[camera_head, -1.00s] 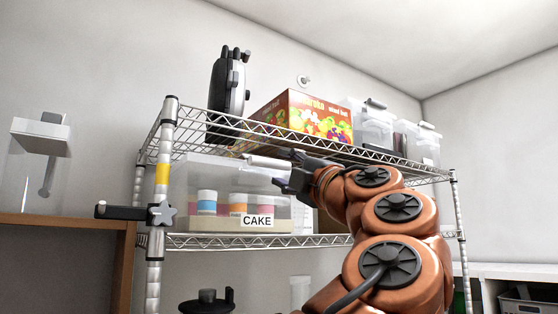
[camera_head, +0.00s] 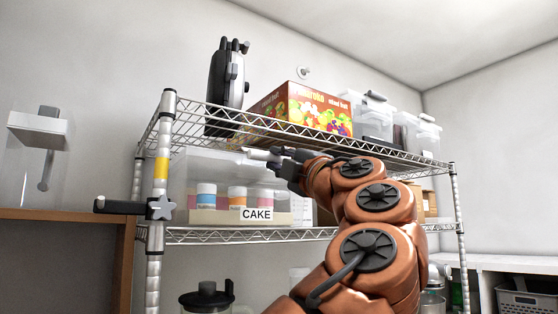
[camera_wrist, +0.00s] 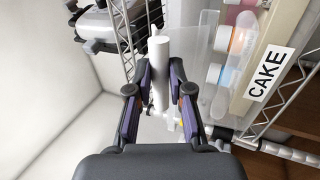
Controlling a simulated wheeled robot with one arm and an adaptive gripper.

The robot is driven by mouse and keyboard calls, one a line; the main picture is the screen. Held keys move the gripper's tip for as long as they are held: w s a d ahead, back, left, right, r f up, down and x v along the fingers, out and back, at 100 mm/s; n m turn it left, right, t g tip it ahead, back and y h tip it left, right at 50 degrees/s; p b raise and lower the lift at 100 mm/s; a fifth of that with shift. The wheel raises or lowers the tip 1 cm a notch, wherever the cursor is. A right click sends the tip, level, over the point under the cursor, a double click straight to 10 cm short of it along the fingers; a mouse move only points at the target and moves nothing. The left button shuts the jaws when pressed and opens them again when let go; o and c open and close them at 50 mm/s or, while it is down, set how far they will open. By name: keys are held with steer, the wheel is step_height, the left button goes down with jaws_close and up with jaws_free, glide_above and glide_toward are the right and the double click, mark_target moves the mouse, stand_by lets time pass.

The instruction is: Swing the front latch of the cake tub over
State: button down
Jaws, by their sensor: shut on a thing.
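The clear cake tub (camera_head: 208,170) stands on the rack's middle shelf, with a CAKE label on its front and pastel jars inside. Its front latch, a pale bar (camera_head: 257,154), sticks out near the tub's upper front edge. In the wrist view the latch (camera_wrist: 160,82) is a white cylinder between the two fingers. My gripper (camera_head: 277,160) is shut on the latch from the right, and it also shows in the wrist view (camera_wrist: 161,72). The latch's hinge end is hard to make out.
The top shelf's wire edge (camera_head: 300,138) runs just above my gripper. A fruit box (camera_head: 312,108), a black appliance (camera_head: 226,88) and clear bins (camera_head: 373,118) stand on it. A rack post with a clamp arm (camera_head: 122,207) is at left.

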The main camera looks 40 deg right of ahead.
steer(key=shift+w+r+g, duration=0.1)
steer(key=shift+g, duration=0.2)
steer(key=shift+w+r+g+y, duration=0.25)
steer(key=shift+g+y, duration=0.05)
steer(key=shift+g, duration=0.4)
steer(key=shift+w+r+g, duration=0.15)
steer(key=shift+w+g, duration=0.05)
steer(key=shift+g, duration=0.2)
steer(key=shift+w+a+r+g, duration=0.1)
steer(key=shift+w+g, duration=0.2)
steer(key=shift+g, duration=0.5)
steer(key=shift+s+r, duration=0.15)
steer(key=shift+r, duration=0.05)
stand_by(0.4)
steer(key=c, duration=1.1)
jaws_free()
steer(key=shift+r, duration=0.1)
steer(key=shift+o, duration=0.2)
steer(key=shift+s, duration=0.15)
